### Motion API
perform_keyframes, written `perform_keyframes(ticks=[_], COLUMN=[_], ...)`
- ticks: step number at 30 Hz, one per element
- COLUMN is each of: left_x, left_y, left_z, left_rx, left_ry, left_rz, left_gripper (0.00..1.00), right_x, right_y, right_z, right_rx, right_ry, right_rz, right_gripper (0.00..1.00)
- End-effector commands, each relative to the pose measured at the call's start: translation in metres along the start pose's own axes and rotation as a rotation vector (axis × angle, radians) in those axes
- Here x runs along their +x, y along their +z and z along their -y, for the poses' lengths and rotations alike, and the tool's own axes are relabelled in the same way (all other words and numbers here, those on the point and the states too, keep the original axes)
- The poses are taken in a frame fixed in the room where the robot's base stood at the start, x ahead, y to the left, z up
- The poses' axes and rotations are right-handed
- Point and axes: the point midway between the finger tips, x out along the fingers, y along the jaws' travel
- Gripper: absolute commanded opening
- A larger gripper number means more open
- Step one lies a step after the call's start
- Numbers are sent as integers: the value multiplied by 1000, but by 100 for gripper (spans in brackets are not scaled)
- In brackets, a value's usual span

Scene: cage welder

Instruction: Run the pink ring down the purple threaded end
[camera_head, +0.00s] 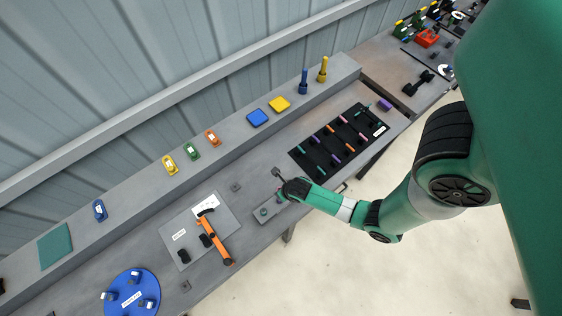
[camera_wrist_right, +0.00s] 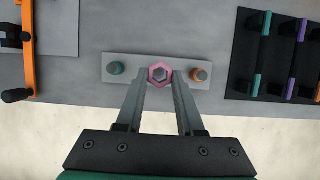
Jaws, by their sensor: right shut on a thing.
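In the right wrist view a pink hexagonal ring (camera_wrist_right: 152,77) sits between the fingertips of my right gripper (camera_wrist_right: 159,77), which is shut on it. A grey round tip (camera_wrist_right: 160,74) shows inside the ring; no purple can be made out there, and I cannot tell how far down the ring sits. The ring is over the middle of a light grey plate (camera_wrist_right: 137,65), between a teal stud (camera_wrist_right: 116,68) and an orange stud (camera_wrist_right: 199,75). In the head view my right gripper (camera_head: 279,181) is above the bench by this plate (camera_head: 272,214). My left gripper is not in view.
A black tray (camera_head: 308,164) of coloured rods lies right of the plate. A grey board (camera_head: 222,204) with an orange-handled tool (camera_head: 217,239) lies to its left. A blue disc (camera_head: 117,311) is farther left. Coloured items line the raised back ledge.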

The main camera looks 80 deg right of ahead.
Motion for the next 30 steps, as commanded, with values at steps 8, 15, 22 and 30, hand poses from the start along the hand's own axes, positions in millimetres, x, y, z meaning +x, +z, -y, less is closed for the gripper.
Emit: perform_keyframes(ticks=[8, 15, 22, 30], left_x=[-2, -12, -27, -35], left_y=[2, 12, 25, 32], left_z=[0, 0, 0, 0], left_rx=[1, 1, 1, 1], left_ry=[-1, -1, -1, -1], left_rz=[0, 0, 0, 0], left_gripper=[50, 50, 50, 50], right_x=[3, 20, 44, 58], right_y=[-2, -9, -19, -25], right_z=[0, 0, 0, 0], right_rx=[-1, -1, -2, -1], right_ry=[0, 0, -1, 0], right_rz=[0, -2, -2, -1], right_gripper=[0, 0, 0, 0])
